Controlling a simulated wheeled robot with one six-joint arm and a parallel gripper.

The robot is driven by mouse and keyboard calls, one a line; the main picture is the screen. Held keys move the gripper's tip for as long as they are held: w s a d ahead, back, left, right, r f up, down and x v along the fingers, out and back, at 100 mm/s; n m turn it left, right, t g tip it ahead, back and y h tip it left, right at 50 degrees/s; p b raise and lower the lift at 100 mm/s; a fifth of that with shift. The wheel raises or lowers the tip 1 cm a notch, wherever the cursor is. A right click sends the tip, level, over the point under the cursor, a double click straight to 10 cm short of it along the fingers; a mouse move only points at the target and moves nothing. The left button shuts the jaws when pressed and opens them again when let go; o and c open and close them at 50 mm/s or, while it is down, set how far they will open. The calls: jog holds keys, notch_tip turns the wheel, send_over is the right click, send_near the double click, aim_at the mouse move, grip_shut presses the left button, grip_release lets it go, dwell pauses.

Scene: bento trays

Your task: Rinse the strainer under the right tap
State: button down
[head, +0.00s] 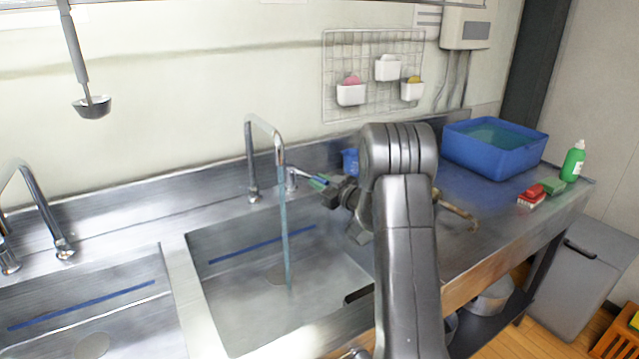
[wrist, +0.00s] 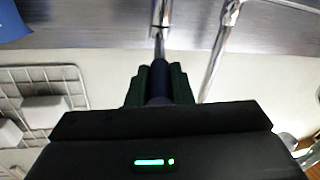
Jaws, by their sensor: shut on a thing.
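My gripper (head: 318,183) is to the right of the right tap (head: 265,130). Its green fingers are shut on the blue grip of the tap's lever (head: 303,175), which also shows between the fingers in the wrist view (wrist: 159,84). A stream of water (head: 284,230) falls from the tap's spout into the right sink (head: 240,318). I cannot make out a strainer for certain. A metal bowl-ended tool (head: 92,107) hangs at the upper left. A brown curved piece (head: 460,212) and a dark bar (head: 358,295) show beside my arm, partly hidden.
A blue tub (head: 480,163) of water stands on the right counter, with a red-and-white block (head: 531,195) and a green bottle (head: 573,162) near it. A small blue container (head: 350,160) is behind my gripper. The left sink (head: 130,325) looks empty.

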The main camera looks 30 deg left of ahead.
jog(key=c, duration=1.3)
grip_release()
jog(key=b+v, duration=0.1)
jog(key=v, duration=1.3)
jog(key=shift+a, duration=0.1)
jog(key=p+x, duration=0.1)
jog(key=x, duration=1.3)
